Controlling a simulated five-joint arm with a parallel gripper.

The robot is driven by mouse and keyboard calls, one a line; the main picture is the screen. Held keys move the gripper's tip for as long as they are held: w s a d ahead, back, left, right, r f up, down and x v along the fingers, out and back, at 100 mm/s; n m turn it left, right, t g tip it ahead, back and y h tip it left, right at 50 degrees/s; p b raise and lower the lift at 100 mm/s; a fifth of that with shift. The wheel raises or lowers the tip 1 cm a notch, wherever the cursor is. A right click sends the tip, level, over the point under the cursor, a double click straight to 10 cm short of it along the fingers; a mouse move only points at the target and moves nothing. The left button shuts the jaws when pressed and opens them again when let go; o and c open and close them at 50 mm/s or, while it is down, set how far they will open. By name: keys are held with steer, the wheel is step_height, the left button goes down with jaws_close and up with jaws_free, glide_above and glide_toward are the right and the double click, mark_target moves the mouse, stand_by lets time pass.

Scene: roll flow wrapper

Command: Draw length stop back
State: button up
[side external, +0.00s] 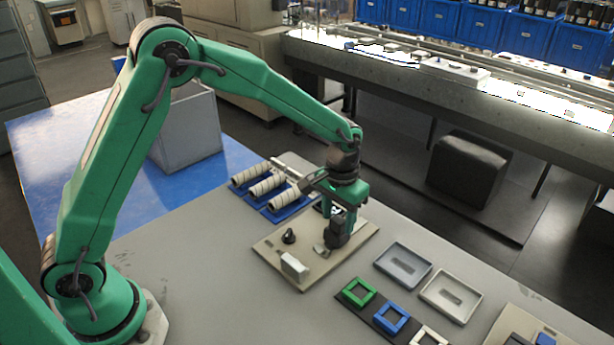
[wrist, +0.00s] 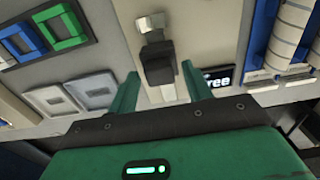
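A beige machine plate (side external: 268,250) lies on the grey table and bears a black knob (side external: 289,237), a white block (side external: 294,267) and a dark upright block (side external: 337,236). The dark block (wrist: 158,62), which may be the length stop, has a pale metal piece (wrist: 150,22) beyond it in the wrist view. My gripper (wrist: 160,71) points down over the plate. Its two green fingers are spread, one on each side of the dark block, with gaps visible. In the side view my gripper (side external: 341,213) partly hides the block's top, and contact is unclear.
A small black display reading "free" (wrist: 221,78) sits close to the right finger. Wrapped rolls on blue holders (side external: 268,186) stand behind the plate. Two grey trays (side external: 450,297) and a dark strip with coloured square frames (side external: 390,318) lie to the right.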

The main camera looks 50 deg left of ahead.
jaws_close()
steer(key=shift+w, duration=2.1)
steer(key=shift+r, duration=0.1)
steer(key=shift+o, duration=0.8)
jaws_free()
step_height(320, 180, up, 8)
